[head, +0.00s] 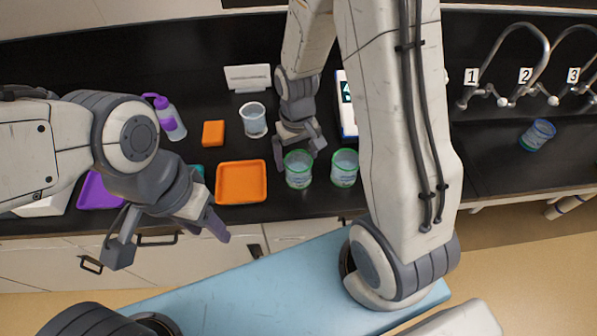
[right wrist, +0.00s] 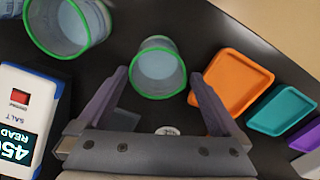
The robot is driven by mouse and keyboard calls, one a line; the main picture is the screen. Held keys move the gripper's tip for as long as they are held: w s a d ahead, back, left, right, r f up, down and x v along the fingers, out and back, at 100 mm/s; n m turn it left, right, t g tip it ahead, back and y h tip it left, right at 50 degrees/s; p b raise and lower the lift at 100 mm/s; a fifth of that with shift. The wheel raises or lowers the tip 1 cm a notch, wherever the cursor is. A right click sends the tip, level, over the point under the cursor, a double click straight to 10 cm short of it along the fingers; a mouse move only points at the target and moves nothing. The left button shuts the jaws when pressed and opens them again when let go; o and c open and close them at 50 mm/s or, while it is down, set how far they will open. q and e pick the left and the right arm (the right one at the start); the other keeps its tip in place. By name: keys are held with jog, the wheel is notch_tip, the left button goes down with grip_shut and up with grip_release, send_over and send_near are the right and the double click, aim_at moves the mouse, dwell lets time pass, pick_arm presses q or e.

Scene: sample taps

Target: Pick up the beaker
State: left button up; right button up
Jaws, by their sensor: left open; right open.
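Two green-rimmed clear beakers stand side by side on the black bench: a left one (head: 298,170) and a right one (head: 344,168). My right gripper (head: 300,152) is open and empty just behind the left one. In the right wrist view that left beaker (right wrist: 158,72) lies ahead between the open fingers (right wrist: 158,82), and the right beaker (right wrist: 66,25) is at upper left. Contact with the fingers cannot be made out. A clear beaker (head: 253,120) stands further back, and a blue-rimmed one (head: 537,135) by the taps. My left gripper (head: 168,245) is open and empty in front of the bench.
An orange tray (head: 241,183) lies left of the green-rimmed beakers, with a purple tray (head: 97,192) further left. A salt meter (right wrist: 32,105) stands near the right beaker. A purple-capped bottle (head: 166,118), an orange block (head: 213,134) and a white card (head: 247,77) are further back. Numbered taps (head: 480,92) are at right.

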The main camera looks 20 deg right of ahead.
aim_at(298, 167)
jog(key=shift+d+f+p, duration=0.2)
jog(key=shift+f+p, duration=0.45)
jog(key=shift+f, duration=1.9)
jog(key=c, duration=1.3)
jog(key=shift+r, duration=0.2)
